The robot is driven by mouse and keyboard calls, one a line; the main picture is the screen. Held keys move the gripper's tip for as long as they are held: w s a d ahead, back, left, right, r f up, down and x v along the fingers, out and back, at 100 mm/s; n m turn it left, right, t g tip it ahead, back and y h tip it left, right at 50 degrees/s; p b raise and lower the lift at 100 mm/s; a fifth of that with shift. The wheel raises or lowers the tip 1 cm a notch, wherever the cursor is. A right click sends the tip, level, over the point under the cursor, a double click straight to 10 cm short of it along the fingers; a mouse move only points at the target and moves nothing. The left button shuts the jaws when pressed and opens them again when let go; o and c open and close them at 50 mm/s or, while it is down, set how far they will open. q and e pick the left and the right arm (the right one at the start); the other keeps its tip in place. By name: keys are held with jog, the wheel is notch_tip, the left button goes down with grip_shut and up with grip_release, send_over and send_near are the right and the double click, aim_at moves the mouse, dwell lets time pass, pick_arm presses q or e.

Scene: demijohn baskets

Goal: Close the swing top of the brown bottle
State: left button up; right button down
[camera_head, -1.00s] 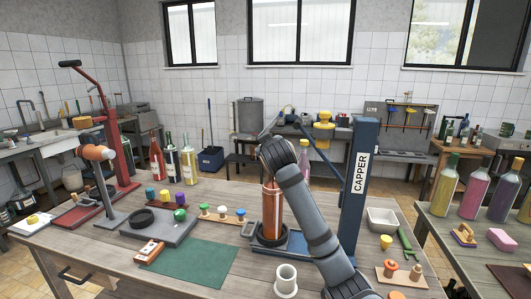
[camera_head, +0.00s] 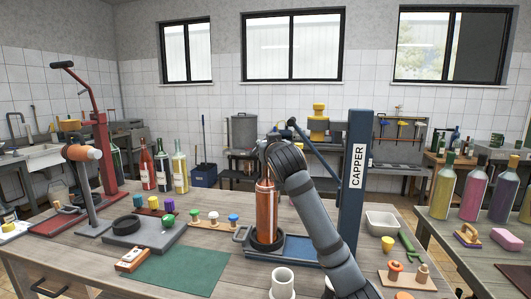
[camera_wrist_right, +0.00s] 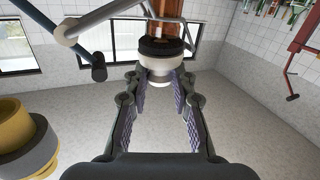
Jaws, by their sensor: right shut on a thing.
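The brown bottle (camera_head: 266,215) stands upright on the blue capper's base, inside a dark ring. My right arm comes in from the lower right, and its wrist hides the bottle's mouth in the head view. In the right wrist view, the bottle's brown neck (camera_wrist_right: 172,20) shows at the top with thin metal wire beside it. A white stopper (camera_wrist_right: 160,62) with a black band sits at the neck's end. My right gripper (camera_wrist_right: 163,80) has a finger on each side of this stopper and is shut on it. Whether the wire is latched cannot be told. My left gripper is out of view.
The blue capper column (camera_head: 355,190) stands close right of the bottle. Its yellow head (camera_head: 318,112) also shows in the wrist view (camera_wrist_right: 22,135). A white cup (camera_head: 283,281) stands in front.

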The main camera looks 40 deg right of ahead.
jog(key=shift+s+d+f+m+b, duration=0.1)
jog(key=shift+f+m+b, duration=0.2)
jog(key=shift+m+b, duration=0.35)
jog(key=shift+r, duration=0.15)
jog(key=c, duration=1.1)
grip_release()
jog(key=shift+n, duration=0.25)
jog(key=shift+s, duration=0.1)
jog(key=v, duration=1.1)
jog(key=shift+s+a+f, duration=0.2)
jog(key=shift+s+a, duration=0.05)
jog(key=shift+s, duration=0.1)
jog(key=shift+f, duration=0.1)
